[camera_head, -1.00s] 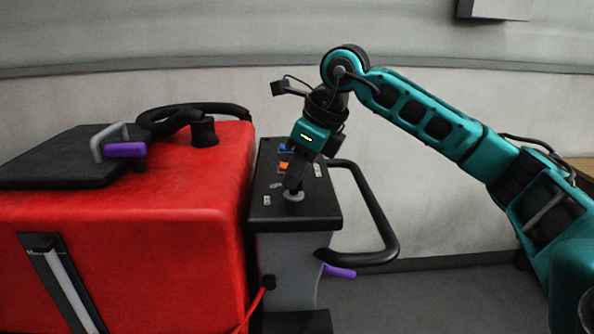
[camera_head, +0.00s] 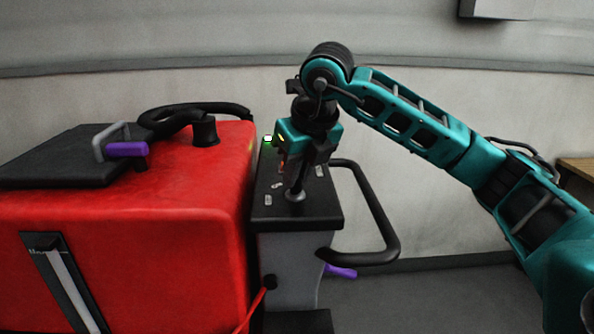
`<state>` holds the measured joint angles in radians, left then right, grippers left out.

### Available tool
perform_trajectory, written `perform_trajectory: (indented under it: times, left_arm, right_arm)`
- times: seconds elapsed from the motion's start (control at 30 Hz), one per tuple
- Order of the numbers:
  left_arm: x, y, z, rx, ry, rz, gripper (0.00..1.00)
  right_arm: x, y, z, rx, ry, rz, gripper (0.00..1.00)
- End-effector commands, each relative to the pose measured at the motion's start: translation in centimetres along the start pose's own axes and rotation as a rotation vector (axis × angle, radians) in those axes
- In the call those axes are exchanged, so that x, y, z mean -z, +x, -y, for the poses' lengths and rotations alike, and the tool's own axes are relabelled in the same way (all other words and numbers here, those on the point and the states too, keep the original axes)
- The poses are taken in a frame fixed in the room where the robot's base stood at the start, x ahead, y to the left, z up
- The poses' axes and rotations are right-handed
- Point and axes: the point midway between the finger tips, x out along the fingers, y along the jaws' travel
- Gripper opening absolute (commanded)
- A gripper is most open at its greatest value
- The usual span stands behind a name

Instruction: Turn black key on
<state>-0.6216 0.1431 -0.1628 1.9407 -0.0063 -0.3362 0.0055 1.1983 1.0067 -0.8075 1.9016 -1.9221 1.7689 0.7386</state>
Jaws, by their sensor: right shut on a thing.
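The black key stands in a round grey key switch (camera_head: 295,196) near the front of the black control panel (camera_head: 268,215) on the scrubber. My right gripper (camera_head: 294,188) points down over the switch and is shut on the key. Its fingers hide most of the key. A small light (camera_head: 268,139) glows whitish green at the panel's back left. My left gripper is not in view.
The red scrubber body (camera_head: 120,240) with a black lid (camera_head: 65,160) and purple handle (camera_head: 127,149) stands left. A black handlebar (camera_head: 385,235) loops right of the panel. Open floor (camera_head: 430,300) lies at the right.

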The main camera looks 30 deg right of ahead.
Motion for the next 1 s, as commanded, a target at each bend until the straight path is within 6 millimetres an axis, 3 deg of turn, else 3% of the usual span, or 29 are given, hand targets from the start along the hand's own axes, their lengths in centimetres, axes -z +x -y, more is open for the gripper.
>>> perform_trajectory:
  times: [0.43, 0.47, 0.7, 1.0]
  left_arm:
    - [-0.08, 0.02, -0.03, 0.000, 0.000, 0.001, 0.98]
    - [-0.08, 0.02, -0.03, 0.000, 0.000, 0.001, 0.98]
    - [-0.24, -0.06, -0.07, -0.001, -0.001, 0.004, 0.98]
    - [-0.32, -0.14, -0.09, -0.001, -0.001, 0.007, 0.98]
  right_arm:
    - [0.45, 0.47, -0.09, 0.005, 0.006, -0.020, 0.00]
    - [0.45, 0.47, -0.08, 0.005, 0.006, -0.020, 0.17]
    - [0.30, 0.34, -0.05, 0.004, 0.007, -0.014, 0.39]
    - [0.11, -0.20, -0.04, 0.003, 0.007, -0.006, 0.39]
